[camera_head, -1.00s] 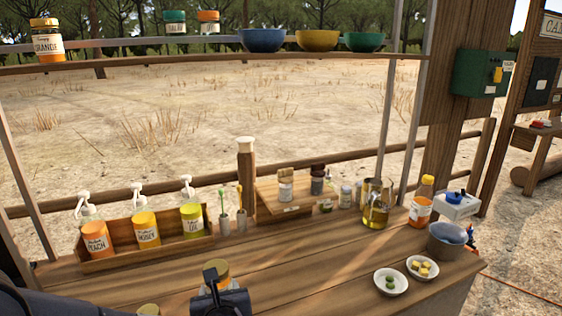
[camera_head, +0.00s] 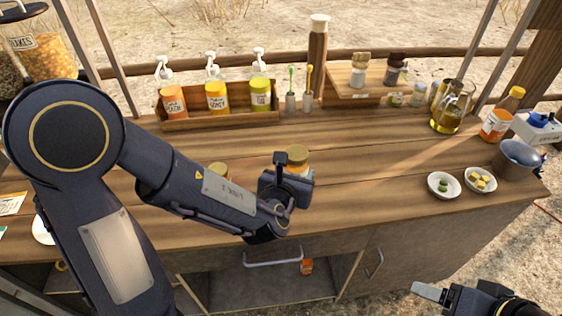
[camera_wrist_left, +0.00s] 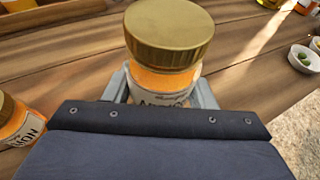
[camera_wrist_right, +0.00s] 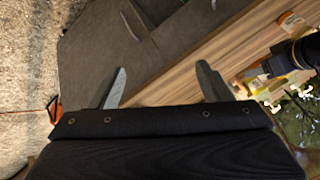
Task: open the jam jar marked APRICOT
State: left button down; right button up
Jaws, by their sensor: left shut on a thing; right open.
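A jam jar with a gold lid (camera_wrist_left: 168,35) and orange contents stands upright on the wooden counter. Its cream label (camera_wrist_left: 155,97) shows a word starting with A, the rest hidden by my gripper. In the head view the jar (camera_head: 297,158) is just behind my left gripper (camera_head: 286,185), which is shut around its body below the lid. The lid is on the jar. My right gripper (camera_wrist_right: 162,88) is open and empty, off the counter's front at the lower right of the head view (camera_head: 428,291).
A second gold-lidded jar (camera_head: 218,170), its label ending in MON (camera_wrist_left: 22,130), stands left of the held jar. A bottle rack (camera_head: 225,121) is behind. Two small bowls (camera_head: 444,185) (camera_head: 480,180) and a grey pot (camera_head: 517,160) are at the right. Counter between is clear.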

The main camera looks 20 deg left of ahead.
pick_arm(q)
jog(key=shift+s+d+r, duration=0.1)
jog(key=shift+d, duration=0.15)
pick_arm(e)
jog(key=shift+w+r, duration=0.2)
jog(key=shift+r, duration=0.05)
jog(key=shift+c, duration=0.5)
jog(key=w+a+r+m+g+y, duration=0.3)
jog(key=w+r+m, duration=0.6)
jog(key=w, duration=0.7)
jog(key=m+g+h, duration=0.3)
jog(key=m+h, duration=0.4)
send_near(295, 151)
jog(key=shift+s+d+f, duration=0.15)
jog(key=shift+d, duration=0.1)
jog(key=shift+a+f, duration=0.15)
jog(key=shift+a, duration=0.05)
jog(key=shift+f, duration=3.85)
